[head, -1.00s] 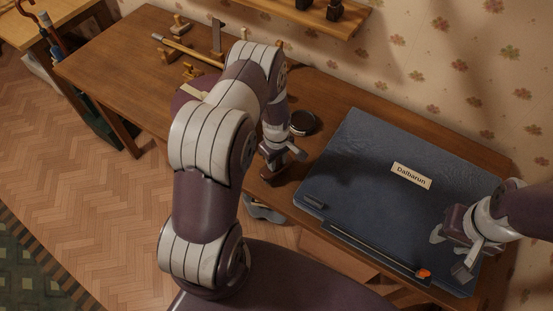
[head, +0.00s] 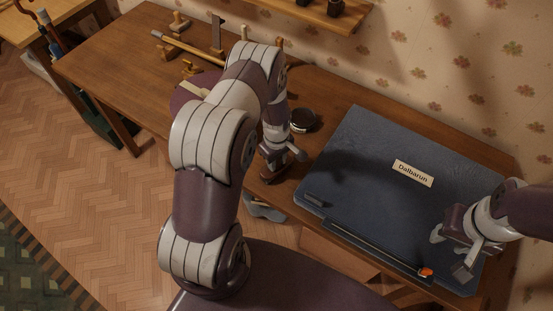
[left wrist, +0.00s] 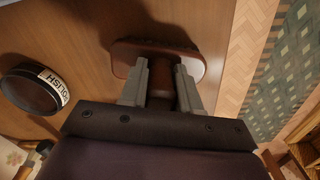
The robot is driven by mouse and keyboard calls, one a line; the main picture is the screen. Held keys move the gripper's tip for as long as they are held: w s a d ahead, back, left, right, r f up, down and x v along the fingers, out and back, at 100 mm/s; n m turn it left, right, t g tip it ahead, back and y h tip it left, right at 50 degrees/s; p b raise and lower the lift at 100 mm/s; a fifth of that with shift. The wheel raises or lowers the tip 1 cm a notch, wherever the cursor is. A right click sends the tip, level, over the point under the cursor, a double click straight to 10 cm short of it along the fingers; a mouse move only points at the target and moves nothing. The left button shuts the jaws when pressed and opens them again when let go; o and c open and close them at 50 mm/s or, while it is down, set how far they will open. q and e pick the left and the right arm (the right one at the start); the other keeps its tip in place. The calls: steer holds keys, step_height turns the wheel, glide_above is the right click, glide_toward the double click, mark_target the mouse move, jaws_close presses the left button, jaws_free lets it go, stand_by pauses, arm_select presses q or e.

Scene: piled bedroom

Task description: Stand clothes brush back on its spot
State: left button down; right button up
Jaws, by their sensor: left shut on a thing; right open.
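The clothes brush (left wrist: 160,62) has a reddish-brown oval base and a darker upright handle. In the left wrist view my left gripper (left wrist: 162,85) is shut on that handle, one finger on each side. In the head view my left gripper (head: 284,157) is over the desk's front part, with the brush (head: 272,176) partly hidden below it. A dark shadow lies beside the base; I cannot tell whether the base touches the desk. No marked spot is clearly visible. My right gripper (head: 462,250) is open over the blue case's right front corner.
A round polish tin (head: 303,120) stands close behind the brush; it also shows in the left wrist view (left wrist: 35,90). The large blue case (head: 350,160) covers the desk's right side. Wooden stands with a long stick (head: 184,45) are at the back left. The desk's left (head: 110,62) is clear.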

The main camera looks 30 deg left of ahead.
arm_select(q)
steer(key=shift+f, duration=0.2)
steer(key=c, duration=0.7)
jaws_free()
steer(key=shift+c, duration=0.2)
step_height(320, 180, up, 8)
steer(key=p, duration=0.6)
steer(key=shift+r, duration=0.1)
